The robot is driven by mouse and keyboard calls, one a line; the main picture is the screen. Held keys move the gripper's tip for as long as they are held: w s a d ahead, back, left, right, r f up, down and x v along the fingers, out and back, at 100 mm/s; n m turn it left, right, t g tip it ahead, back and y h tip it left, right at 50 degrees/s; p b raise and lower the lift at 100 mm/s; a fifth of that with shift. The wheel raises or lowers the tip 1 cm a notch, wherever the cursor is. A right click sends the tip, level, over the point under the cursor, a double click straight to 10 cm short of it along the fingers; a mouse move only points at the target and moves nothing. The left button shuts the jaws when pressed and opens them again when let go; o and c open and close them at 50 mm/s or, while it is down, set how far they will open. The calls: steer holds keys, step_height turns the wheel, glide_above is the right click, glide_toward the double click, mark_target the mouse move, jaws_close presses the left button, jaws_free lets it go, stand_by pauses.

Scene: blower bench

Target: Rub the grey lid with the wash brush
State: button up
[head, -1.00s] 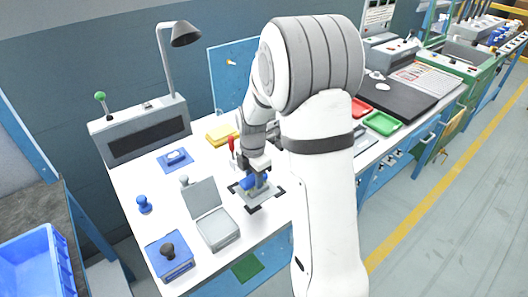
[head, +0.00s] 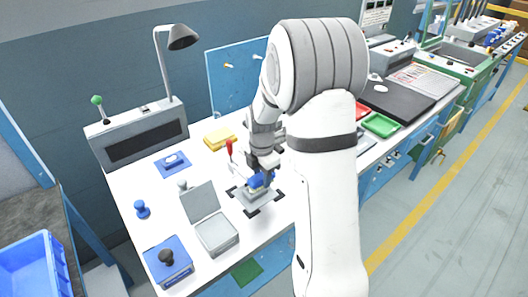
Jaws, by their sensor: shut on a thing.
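My gripper (head: 262,176) is shut on a blue thing (head: 256,182), which looks like the wash brush; the fingers partly hide it. It is low over a flat grey piece (head: 262,197), which looks like the grey lid, lying between black corner marks on the white bench. I cannot tell whether the brush touches the piece. A separate grey case (head: 217,232) stands open to the left, its cover raised.
On the white bench (head: 165,205) are a blue-handled stamp (head: 142,209), a blue box with a dark knob (head: 168,262), a blue pad (head: 172,161), a yellow block (head: 219,138) and a red-handled tool (head: 229,148). A lamp (head: 182,38) rises behind. Green tray (head: 380,125) is right.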

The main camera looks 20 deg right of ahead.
steer(key=shift+w+d, duration=0.1)
steer(key=shift+d, duration=0.3)
steer(key=shift+w+r+p, duration=0.1)
steer(key=shift+r+p, duration=0.2)
steer(key=shift+p, duration=0.15)
step_height(320, 180, up, 2)
steer(key=shift+r+p, duration=0.15)
steer(key=shift+p, duration=0.15)
steer(key=shift+a+r, duration=0.1)
steer(key=shift+r, duration=0.2)
steer(key=shift+r+p, duration=1.9)
steer(key=shift+r, duration=0.5)
steer(key=shift+f, duration=0.1)
